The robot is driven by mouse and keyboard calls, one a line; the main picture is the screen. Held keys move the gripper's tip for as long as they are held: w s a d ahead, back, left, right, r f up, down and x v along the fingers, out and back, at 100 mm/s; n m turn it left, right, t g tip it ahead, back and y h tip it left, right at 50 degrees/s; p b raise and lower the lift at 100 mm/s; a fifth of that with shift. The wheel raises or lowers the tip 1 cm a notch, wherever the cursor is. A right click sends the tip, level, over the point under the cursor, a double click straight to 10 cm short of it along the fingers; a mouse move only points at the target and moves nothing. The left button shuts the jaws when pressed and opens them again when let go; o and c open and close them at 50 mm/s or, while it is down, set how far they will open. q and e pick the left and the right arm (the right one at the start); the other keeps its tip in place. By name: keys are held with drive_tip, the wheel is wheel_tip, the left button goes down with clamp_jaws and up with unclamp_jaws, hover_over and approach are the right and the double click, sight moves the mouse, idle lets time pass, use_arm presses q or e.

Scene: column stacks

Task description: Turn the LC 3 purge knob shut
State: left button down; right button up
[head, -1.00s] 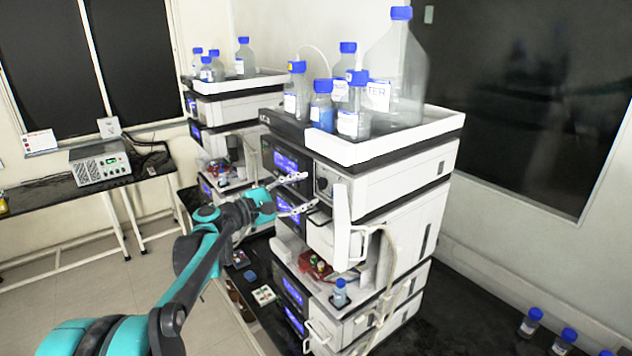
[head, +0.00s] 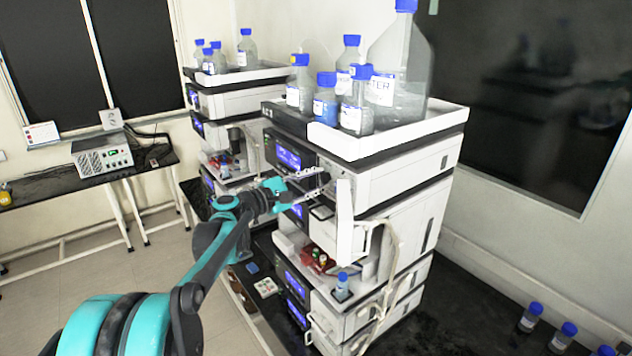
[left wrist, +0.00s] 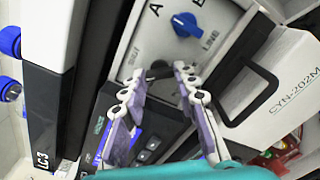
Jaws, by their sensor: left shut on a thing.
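The LC 3 stack stands in the middle of the head view; its LC 3 label (left wrist: 42,160) shows in the left wrist view. The dark purge knob (left wrist: 159,69) sits on a grey panel beside the printed word SHUT, partly hidden by my fingers. My left gripper (left wrist: 161,76) has its fingertips on either side of this knob and is shut on it. In the head view my left gripper (head: 316,182) reaches the upper module's front from the left. A blue selector knob (left wrist: 186,24) with A, B and LINE markings is just beyond the purge knob. My right gripper is not in view.
An open white door (head: 345,218) stands out just right of my fingers. A black handle (left wrist: 250,92) is close by. Bottles with blue caps stand in the white top tray (head: 395,137). A second stack (head: 240,105) stands behind on the left.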

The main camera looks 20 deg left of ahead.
use_arm(q)
drive_tip(key=shift+m, duration=0.3)
drive_tip(key=m+b, duration=0.1)
drive_tip(key=m, duration=0.1)
drive_tip(key=shift+m+b, duration=1)
drive_tip(key=shift+m, duration=1.6)
drive_tip(key=c, duration=1.2)
unclamp_jaws()
drive_tip(key=shift+o, duration=0.2)
drive_tip(key=shift+d, duration=0.1)
drive_tip(key=shift+s, duration=0.15)
drive_tip(key=v, duration=1.2)
